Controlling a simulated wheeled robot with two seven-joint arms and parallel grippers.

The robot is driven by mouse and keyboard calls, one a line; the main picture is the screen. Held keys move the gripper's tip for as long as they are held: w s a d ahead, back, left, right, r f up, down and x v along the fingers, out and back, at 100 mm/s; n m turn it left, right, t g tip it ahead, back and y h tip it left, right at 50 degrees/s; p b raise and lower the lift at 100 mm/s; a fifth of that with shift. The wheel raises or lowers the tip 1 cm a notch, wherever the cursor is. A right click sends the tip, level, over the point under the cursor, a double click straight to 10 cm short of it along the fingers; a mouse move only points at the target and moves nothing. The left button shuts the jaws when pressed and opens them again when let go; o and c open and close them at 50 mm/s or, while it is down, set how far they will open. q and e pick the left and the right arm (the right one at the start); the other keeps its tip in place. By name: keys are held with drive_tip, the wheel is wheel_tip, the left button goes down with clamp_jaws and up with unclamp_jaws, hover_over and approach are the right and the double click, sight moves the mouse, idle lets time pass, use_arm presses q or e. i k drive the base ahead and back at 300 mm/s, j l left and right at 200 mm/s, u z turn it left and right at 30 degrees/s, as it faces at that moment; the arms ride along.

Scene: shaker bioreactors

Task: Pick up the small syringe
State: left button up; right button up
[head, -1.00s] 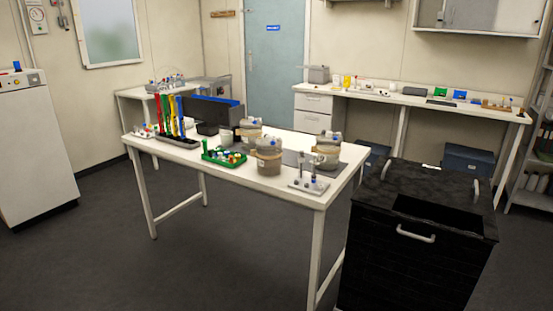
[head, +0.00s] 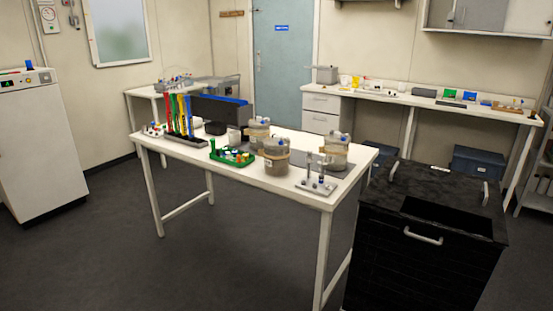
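A small light rack (head: 316,188) stands at the front right corner of the white table (head: 290,186). It holds a few slim upright items that look like syringes. They are too small to tell which is the small syringe. Neither of my grippers is in view.
Several lidded grey-brown vessels (head: 277,158) stand on the table beside a green tray (head: 232,158) of small items. Coloured upright pieces (head: 178,115) stand at its left. A black cabinet (head: 425,235) stands close to its right end. The floor (head: 120,250) at front left is clear.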

sight(323, 166)
drive_tip(key=i+j+z, duration=0.15)
drive_tip(key=i+j, duration=0.15)
drive_tip(key=i+j+z, duration=0.15)
drive_tip(key=i+j, duration=0.15)
drive_tip(key=i, duration=0.2)
drive_tip(key=i+j+z, duration=0.15)
drive_tip(key=i+j, duration=0.2)
drive_tip(key=i+j+z, duration=0.1)
drive_tip(key=i+j, duration=0.25)
drive_tip(key=i+j+z, duration=0.15)
drive_tip(key=i+j, duration=0.15)
drive_tip(key=j, duration=0.25)
drive_tip(key=i+j+z, duration=0.15)
drive_tip(key=i+j, duration=0.15)
drive_tip(key=j, duration=0.15)
drive_tip(key=i+j+z, duration=0.15)
drive_tip(key=i+j, duration=0.15)
drive_tip(key=j, duration=0.2)
